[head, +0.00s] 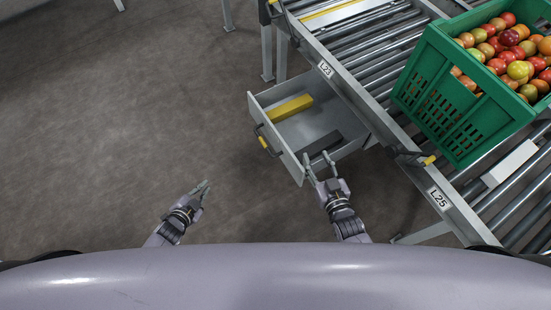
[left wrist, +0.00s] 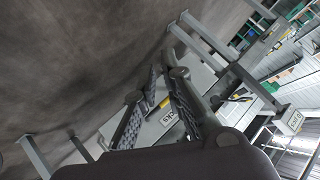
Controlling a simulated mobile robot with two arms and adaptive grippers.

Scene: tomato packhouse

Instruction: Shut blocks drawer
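The grey drawer (head: 297,142) stands pulled out from under the roller conveyor. It holds a yellow block (head: 291,108) and a dark flat block (head: 324,142). Its front carries a dark handle with a yellow grip (head: 263,142). In the left wrist view a partly hidden white label (left wrist: 168,118) shows between the fingers. My left gripper (head: 204,186) is empty, left of the drawer front and apart from it; its fingers are spread in the wrist view (left wrist: 152,98). My right gripper (head: 317,160) is open at the drawer's near corner; I cannot tell whether it touches.
A green crate (head: 432,92) of tomatoes stands on the roller conveyor (head: 372,62) at the right. Labels L23 (head: 325,69) and L25 (head: 439,199) mark its rail. Another dark and yellow handle (head: 420,157) shows below the rail. The floor (head: 110,120) to the left is clear.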

